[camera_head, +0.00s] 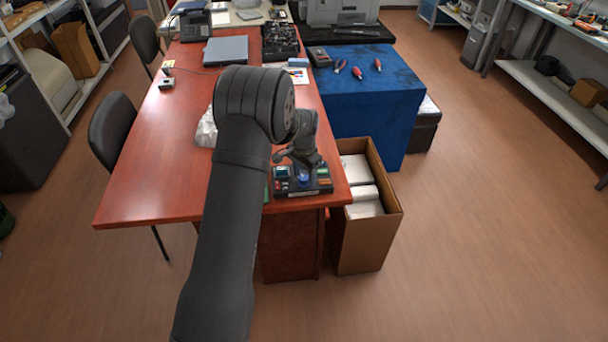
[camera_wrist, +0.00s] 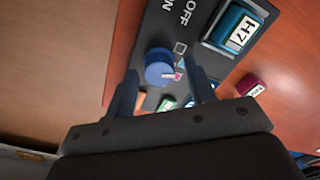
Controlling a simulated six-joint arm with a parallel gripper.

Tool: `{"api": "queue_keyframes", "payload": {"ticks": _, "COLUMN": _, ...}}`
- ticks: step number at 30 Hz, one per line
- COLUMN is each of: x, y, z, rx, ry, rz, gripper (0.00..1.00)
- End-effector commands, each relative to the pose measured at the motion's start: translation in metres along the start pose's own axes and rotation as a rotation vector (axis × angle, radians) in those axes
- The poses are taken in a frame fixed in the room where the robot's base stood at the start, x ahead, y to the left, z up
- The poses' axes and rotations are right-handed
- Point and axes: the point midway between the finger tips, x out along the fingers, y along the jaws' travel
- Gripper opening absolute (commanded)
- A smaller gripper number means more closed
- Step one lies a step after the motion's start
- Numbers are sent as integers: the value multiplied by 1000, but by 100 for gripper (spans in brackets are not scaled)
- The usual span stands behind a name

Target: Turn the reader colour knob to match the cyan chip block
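The reader is a dark panel (camera_wrist: 200,55) with white lettering, OFF among it; in the head view it lies at the table's near right corner (camera_head: 318,188). Its round blue knob (camera_wrist: 158,66) also shows in the head view (camera_head: 303,179). Small square marks, one pink, sit beside the knob. A teal-cyan block labelled H7 (camera_wrist: 236,27) sits on the panel, up and right of the knob. My gripper (camera_wrist: 164,74) is open, its two dark fingers on either side of the knob in the wrist view. I cannot tell whether they touch it.
A dark red labelled block (camera_wrist: 250,84) and other small coloured blocks lie close by, partly behind my fingers. An open cardboard box (camera_head: 371,240) with white packs stands right of the table (camera_head: 140,190). A blue-covered stand (camera_head: 375,105) holds red-handled tools.

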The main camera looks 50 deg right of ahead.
Motion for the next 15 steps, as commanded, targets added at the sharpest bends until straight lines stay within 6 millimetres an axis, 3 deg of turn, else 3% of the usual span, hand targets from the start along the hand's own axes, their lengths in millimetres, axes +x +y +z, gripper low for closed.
{"api": "queue_keyframes", "payload": {"ticks": 8, "x": -4, "y": 0, "z": 0, "rx": 0, "ry": 0, "rz": 0, "gripper": 50}}
{"api": "queue_keyframes", "payload": {"ticks": 15, "x": -44, "y": 0, "z": -1, "rx": 0, "ry": 3, "rz": -2, "gripper": 50}}
